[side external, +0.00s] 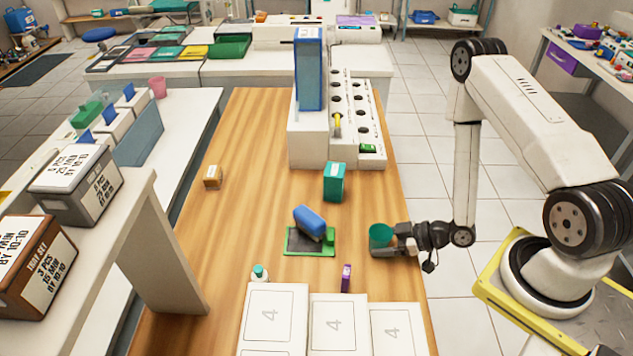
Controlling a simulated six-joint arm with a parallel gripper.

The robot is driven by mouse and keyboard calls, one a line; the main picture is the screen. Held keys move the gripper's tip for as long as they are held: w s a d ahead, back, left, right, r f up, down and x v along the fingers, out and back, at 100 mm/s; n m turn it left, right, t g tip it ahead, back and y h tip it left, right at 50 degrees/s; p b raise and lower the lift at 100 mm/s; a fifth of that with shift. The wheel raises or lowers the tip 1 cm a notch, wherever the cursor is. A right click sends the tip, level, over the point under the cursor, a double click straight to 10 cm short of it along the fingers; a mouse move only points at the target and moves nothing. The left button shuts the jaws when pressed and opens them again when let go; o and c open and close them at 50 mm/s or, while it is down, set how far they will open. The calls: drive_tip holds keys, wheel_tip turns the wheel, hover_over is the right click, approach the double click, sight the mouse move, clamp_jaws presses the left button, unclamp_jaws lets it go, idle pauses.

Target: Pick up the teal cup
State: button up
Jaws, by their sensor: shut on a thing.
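The teal cup (380,234) is at the right side of the wooden table, near its right edge. My gripper (388,244) reaches in from the right and is shut on the cup. The cup looks upright, with its rim and upper wall showing above the fingers. Its lower part is hidden by the gripper, so I cannot tell whether its base touches the table.
A blue object (310,222) lies on a dark green-edged tray (296,245) left of the cup. A teal box (334,181) stands behind. A purple item (346,277) and numbered white panels (270,335) are in front. A white holed rack (308,140) stands farther back.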

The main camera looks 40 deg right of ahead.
drive_tip(key=shift+r, duration=0.15)
wheel_tip(320, 180, up, 10)
drive_tip(key=shift+f, duration=0.2)
idle(0.8)
idle(0.6)
